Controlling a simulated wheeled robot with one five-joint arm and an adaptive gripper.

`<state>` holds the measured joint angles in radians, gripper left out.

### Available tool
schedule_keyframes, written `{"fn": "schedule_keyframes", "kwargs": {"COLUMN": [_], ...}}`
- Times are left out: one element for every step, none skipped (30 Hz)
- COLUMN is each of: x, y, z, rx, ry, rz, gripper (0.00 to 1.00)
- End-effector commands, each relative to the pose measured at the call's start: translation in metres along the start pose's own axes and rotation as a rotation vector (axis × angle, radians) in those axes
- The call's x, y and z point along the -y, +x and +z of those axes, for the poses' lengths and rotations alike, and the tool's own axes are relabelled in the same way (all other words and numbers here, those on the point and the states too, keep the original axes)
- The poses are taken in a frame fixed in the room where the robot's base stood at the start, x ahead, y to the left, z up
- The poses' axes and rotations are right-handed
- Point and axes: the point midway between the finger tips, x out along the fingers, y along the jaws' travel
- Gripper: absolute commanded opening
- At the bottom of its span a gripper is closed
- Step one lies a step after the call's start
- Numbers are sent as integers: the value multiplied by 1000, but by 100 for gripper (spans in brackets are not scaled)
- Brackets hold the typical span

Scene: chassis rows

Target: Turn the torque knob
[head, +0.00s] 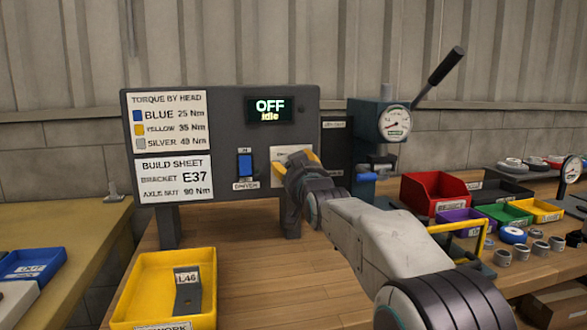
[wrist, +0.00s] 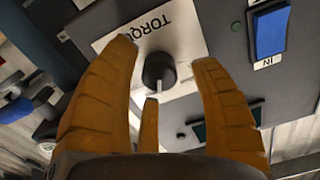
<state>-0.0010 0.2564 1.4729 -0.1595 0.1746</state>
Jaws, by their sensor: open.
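The torque knob (wrist: 159,72) is a dark round knob with a light pointer mark, on a white plate (wrist: 193,30) lettered "TORQU..." in the wrist view. My gripper (wrist: 165,52) has its yellow fingers spread open, one on each side of the knob, with visible gaps. I cannot tell how far its tips are from the panel. In the head view my gripper (head: 290,157) is at the dark panel (head: 228,115) and hides the knob. The panel's display (head: 270,110) reads "OFF idle".
A blue driver switch (head: 245,166) sits left of my gripper on the panel. A yellow tray (head: 207,287) with a grey bracket (head: 188,292) stands in front. A gauge press (head: 394,123) and red bin (head: 436,193) are to the right. Bare bench (head: 272,272) shows below the panel.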

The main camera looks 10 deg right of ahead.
Motion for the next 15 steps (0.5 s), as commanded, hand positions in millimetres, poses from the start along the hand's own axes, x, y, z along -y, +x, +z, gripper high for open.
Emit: {"fn": "schedule_keyframes", "kwargs": {"x": [0,0,0,0,0,0,0,0,0,0,0,0,0,0,0], "y": [3,5,7,8,9,10,10,11,11,11,11,11,11,11,11], "z": [0,0,0,1,1,1,1,1,0,0,0,0,0,0,0], "rx": [1,1,1,2,2,2,2,1,1,1,1,1,1,1,1], "ry": [0,0,0,0,0,0,0,0,0,0,0,0,0,0,0], "rz": [0,0,0,0,0,0,0,0,0,0,0,0,0,0,0], "gripper": [57,57,57,57,57,57,57,57,57,57,57,57,57,57,57]}}
